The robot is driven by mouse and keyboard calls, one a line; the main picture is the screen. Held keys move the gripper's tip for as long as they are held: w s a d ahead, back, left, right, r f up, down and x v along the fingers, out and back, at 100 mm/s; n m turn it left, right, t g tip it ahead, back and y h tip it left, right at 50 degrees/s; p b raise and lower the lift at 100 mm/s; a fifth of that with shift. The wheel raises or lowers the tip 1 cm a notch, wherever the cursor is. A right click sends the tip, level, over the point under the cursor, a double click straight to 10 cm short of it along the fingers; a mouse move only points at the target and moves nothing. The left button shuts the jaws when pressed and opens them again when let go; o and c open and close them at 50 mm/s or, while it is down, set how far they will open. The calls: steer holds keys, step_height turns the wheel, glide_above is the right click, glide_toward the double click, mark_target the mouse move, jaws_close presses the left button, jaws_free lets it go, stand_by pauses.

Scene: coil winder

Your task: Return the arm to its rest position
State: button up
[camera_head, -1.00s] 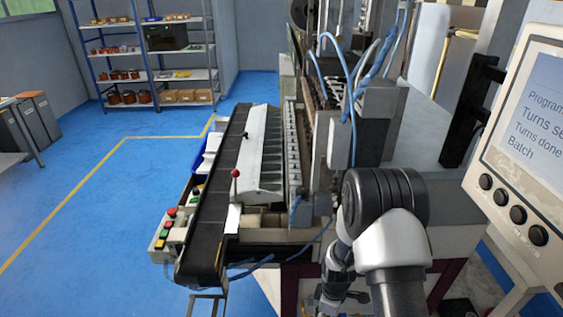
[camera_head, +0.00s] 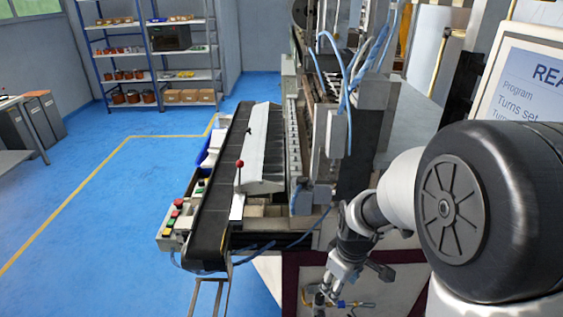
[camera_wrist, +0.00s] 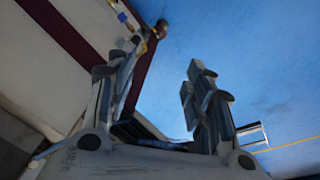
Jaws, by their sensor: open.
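My gripper (camera_head: 332,292) is in the lower middle of the head view, in front of the coil winder's base and right of the conveyor's near end. In the wrist view my gripper (camera_wrist: 160,95) has its two fingers spread apart with nothing between them. Behind the fingers are blue floor and the light machine base with a dark red frame bar. My arm's large dark joint fills the lower right of the head view and hides part of the display.
The coil winder (camera_head: 345,120) stands in the middle, with a dark conveyor belt (camera_head: 222,200) along its left. A button box (camera_head: 176,222) is at the conveyor's near end. A display screen (camera_head: 525,85) is at the right. Blue floor (camera_head: 110,215) is clear at the left.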

steer(key=s+r+m+t, duration=0.2)
steer(key=s+r+m, duration=0.6)
steer(key=s+r, duration=0.9)
steer(key=s, duration=0.3)
steer(key=shift+s+r+t, duration=0.2)
steer(key=shift+r+t, duration=0.1)
steer(key=shift+t, duration=0.1)
stand_by(0.8)
